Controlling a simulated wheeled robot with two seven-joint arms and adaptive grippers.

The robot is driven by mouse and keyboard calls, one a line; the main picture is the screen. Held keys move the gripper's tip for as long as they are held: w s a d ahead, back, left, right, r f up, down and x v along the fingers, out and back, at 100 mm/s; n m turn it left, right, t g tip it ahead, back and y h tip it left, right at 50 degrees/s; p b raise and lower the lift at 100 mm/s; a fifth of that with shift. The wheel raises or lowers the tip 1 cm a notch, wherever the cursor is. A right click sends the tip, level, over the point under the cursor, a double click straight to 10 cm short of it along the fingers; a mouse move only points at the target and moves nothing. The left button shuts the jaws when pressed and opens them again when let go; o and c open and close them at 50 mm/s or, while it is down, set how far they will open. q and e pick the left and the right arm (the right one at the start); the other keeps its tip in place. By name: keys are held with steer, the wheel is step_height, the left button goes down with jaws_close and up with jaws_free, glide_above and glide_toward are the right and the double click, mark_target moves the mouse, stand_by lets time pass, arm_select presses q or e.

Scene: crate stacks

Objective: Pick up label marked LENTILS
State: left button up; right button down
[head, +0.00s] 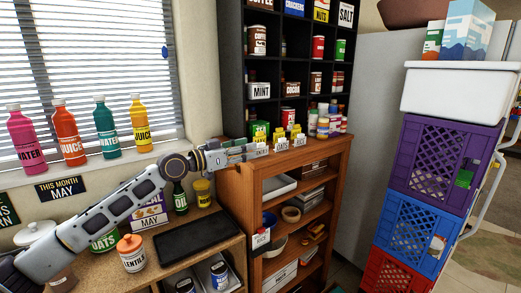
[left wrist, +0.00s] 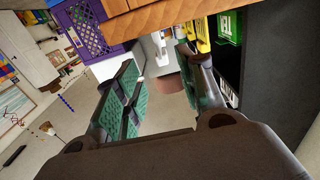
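Small white label cards in yellow holders stand on the top of the wooden shelf unit; the middle card (head: 282,144) and the right card (head: 298,141) show in the head view. Their print is too small to read surely, so I cannot tell which is marked LENTILS. My left gripper (head: 250,151) reaches in from the left to the leftmost holder (head: 260,138), partly covering its card. In the left wrist view my left gripper (left wrist: 158,72) has its green-padded fingers apart, with yellow holders (left wrist: 193,32) by the right finger. I see no grasped card. My right gripper is out of view.
A dark cubby shelf (head: 232,75) with cans and jars rises behind the wooden unit (head: 250,195). A LENTILS jar (head: 132,254) stands on the lower counter beside a black tray (head: 198,232). Stacked crates, including a purple one (head: 400,150), stand at the right.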

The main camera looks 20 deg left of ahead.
arm_select(q)
steer(key=shift+x, duration=0.85)
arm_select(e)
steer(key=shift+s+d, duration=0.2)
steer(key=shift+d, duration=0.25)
